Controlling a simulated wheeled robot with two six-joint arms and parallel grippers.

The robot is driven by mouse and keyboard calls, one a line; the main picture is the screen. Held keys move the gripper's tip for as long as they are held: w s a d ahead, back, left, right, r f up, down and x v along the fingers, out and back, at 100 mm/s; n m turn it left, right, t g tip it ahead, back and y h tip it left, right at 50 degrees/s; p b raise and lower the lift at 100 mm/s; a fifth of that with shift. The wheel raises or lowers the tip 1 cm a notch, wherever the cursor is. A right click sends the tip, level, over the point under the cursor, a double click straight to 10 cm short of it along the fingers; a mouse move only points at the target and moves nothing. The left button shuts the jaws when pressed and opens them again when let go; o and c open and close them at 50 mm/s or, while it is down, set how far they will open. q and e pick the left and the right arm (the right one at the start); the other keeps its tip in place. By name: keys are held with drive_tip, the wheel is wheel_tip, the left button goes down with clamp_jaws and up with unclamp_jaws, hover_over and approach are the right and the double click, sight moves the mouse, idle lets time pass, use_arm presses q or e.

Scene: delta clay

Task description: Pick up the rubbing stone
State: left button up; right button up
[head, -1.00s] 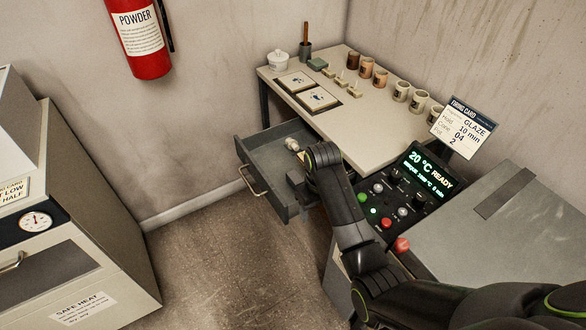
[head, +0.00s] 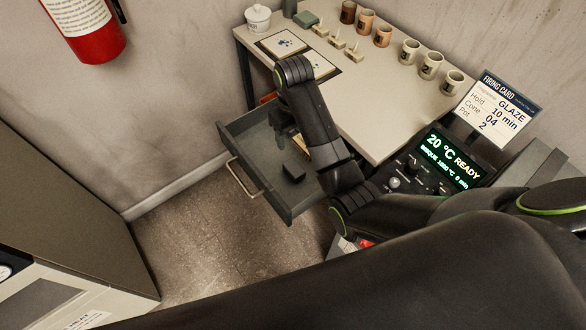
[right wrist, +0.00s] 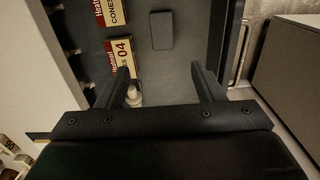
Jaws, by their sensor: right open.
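A dark grey rectangular block, which looks like the rubbing stone (head: 293,171), lies flat in the open drawer (head: 245,138), near its lower-right end in the head view. In the right wrist view the stone (right wrist: 161,30) lies on the drawer floor, beyond my fingertips and apart from them. My right gripper (right wrist: 161,76) is open and empty over the drawer. A small white object (right wrist: 133,93) shows beside its left finger. My left gripper is not in view.
Cone boxes (right wrist: 122,58) lie in the drawer left of the stone. The table (head: 380,120) above carries tiles, several cups and a lidded white jar (head: 258,18). A control panel (head: 450,160) and firing card (head: 500,105) stand at the right. Drawer walls surround the stone.

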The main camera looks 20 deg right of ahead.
hover_over(293, 166)
wheel_tip(293, 166, down, 4)
drive_tip(key=f, duration=0.5)
drive_tip(key=shift+w+d+f, duration=0.1)
drive_tip(key=shift+w+f, duration=0.2)
drive_tip(key=shift+w, duration=0.05)
drive_tip(key=f, duration=0.4)
drive_tip(key=shift+s+f+p, duration=0.25)
drive_tip(key=shift+s+p, duration=0.05)
drive_tip(key=shift+s, duration=0.1)
drive_tip(key=shift+f, duration=0.55)
drive_tip(key=c, duration=1.2)
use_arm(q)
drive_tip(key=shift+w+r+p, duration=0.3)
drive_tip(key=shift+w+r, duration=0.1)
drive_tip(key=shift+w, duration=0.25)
use_arm(e)
wheel_tip(293, 166, up, 10)
drive_tip(key=shift+r, duration=0.1)
drive_tip(key=o, duration=0.5)
drive_tip(key=shift+c, duration=1.3)
